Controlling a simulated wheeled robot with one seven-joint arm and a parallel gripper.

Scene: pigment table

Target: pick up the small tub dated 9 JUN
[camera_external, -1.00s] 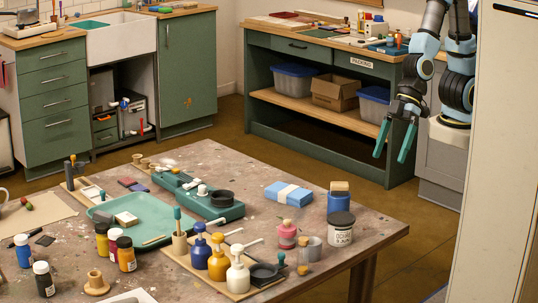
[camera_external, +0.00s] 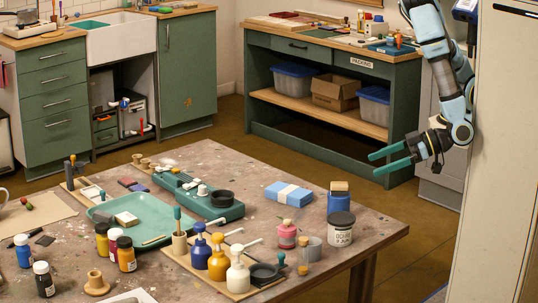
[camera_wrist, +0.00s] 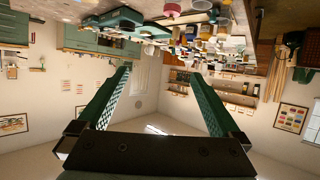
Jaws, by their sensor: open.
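A small white tub (camera_external: 341,233) with a dark lid stands upright near the right edge of the paint-marked table (camera_external: 375,232). Its label seems to read "OCHRE" above a date ending in "JUN"; the digit is too small to be sure of. My gripper (camera_external: 375,164) is beyond the table at the right, above and behind the tub and well apart from it. Its two green fingers point left, spread and empty. In the wrist view my gripper (camera_wrist: 161,72) is also open, with nothing between the fingers; I cannot pick out the tub there.
Close around the tub stand a blue jar (camera_external: 338,202) with a brown block on top, a pink jar (camera_external: 287,236) and a grey cup (camera_external: 311,248). A blue-and-white sponge-like block (camera_external: 289,193) lies farther back. Pump bottles (camera_external: 237,272) stand at the front. A green workbench (camera_external: 300,122) is behind.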

